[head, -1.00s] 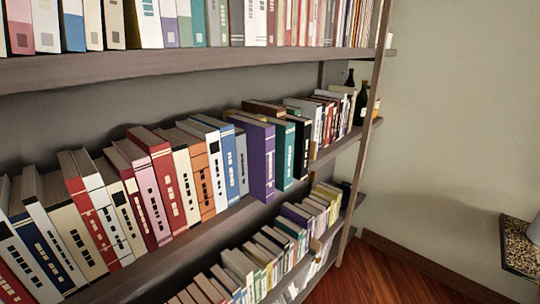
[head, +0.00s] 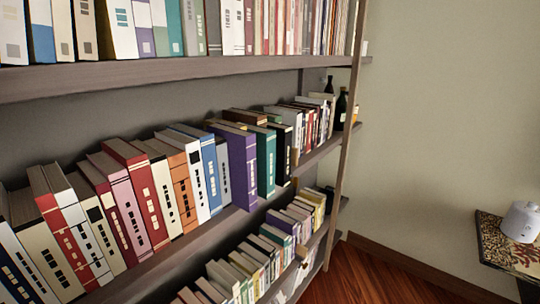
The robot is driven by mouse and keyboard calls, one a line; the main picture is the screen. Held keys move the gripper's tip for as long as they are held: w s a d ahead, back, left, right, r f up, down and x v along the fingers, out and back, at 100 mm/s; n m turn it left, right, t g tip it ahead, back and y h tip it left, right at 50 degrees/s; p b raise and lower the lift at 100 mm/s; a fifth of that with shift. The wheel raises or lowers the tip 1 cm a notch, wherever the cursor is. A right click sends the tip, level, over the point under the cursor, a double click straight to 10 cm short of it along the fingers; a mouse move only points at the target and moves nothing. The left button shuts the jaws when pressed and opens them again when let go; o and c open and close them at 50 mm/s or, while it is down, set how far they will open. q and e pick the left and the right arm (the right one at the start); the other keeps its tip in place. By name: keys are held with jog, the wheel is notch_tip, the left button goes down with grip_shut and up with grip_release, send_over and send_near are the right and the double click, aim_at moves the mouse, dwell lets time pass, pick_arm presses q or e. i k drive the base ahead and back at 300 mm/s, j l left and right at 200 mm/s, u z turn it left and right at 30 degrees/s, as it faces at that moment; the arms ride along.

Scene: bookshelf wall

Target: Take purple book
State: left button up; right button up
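The purple book (head: 239,170) stands upright on the middle shelf. A pale blue-grey book (head: 223,172) is beside it on the left and a green book (head: 266,162) on the right. Its spine faces me and sticks out a little past its left neighbour. Smaller purple books also show on the shelf above and the shelf below. Neither of my grippers is in view.
The upper shelf (head: 180,76) runs above the middle row. The middle shelf's front edge (head: 190,246) is bare. A side post (head: 347,140) closes the right end. Bottles (head: 341,110) stand there. A small table (head: 500,250) with a white object (head: 520,221) is at right.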

aim_at(241, 143)
jog(key=i+l+u, duration=0.4)
jog(key=l, duration=0.7)
jog(key=i+l+u, duration=0.1)
jog(key=l+u, duration=0.25)
jog(key=l, duration=0.8)
jog(key=l+u, duration=0.4)
jog(key=l, duration=0.8)
